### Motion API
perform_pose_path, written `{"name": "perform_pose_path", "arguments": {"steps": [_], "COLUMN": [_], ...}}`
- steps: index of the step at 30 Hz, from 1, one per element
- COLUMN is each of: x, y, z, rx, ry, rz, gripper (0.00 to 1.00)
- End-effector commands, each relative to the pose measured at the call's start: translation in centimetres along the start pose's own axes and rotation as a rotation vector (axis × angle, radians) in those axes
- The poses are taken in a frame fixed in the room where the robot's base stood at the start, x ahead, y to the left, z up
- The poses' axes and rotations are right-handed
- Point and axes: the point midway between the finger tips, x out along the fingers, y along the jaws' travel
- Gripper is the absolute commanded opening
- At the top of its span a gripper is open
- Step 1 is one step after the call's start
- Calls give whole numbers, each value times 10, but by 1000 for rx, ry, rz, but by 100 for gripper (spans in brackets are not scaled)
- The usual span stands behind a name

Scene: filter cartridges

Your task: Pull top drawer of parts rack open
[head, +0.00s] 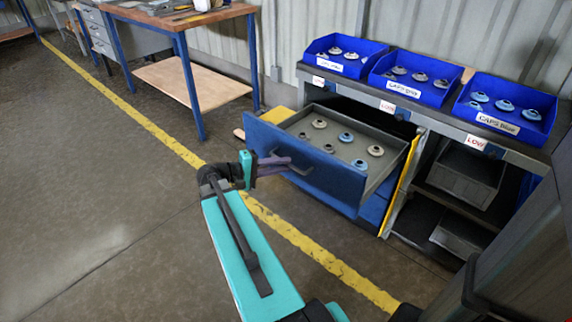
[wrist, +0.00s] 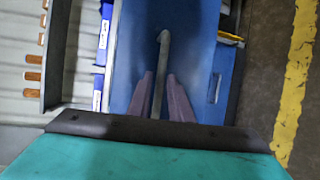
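The parts rack's top drawer (head: 315,172) is pulled well out in the head view, its grey interior showing several white and blue round parts. Its blue front also fills the middle of the wrist view (wrist: 200,40). The grey bar handle (wrist: 161,60) is on that front. My gripper (head: 288,163) is at the handle in the head view. In the wrist view its two purple fingers (wrist: 161,85) lie on either side of the bar, with blue showing between bar and fingers, so it looks open around the handle, not clamped.
Another blue drawer (head: 374,209) sits below, shut. Blue bins (head: 342,66) of caps stand on the rack top. A workbench (head: 185,22) stands at the back left. The floor left of the drawer is clear.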

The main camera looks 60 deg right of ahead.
Motion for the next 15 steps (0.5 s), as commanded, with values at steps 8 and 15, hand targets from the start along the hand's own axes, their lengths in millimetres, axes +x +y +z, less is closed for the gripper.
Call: {"name": "perform_pose_path", "arguments": {"steps": [8,15], "x": [-38,-70], "y": [0,1], "z": [-1,-2], "rx": [0,0], "ry": [2,3], "rz": [-1,0], "gripper": [18,18]}}
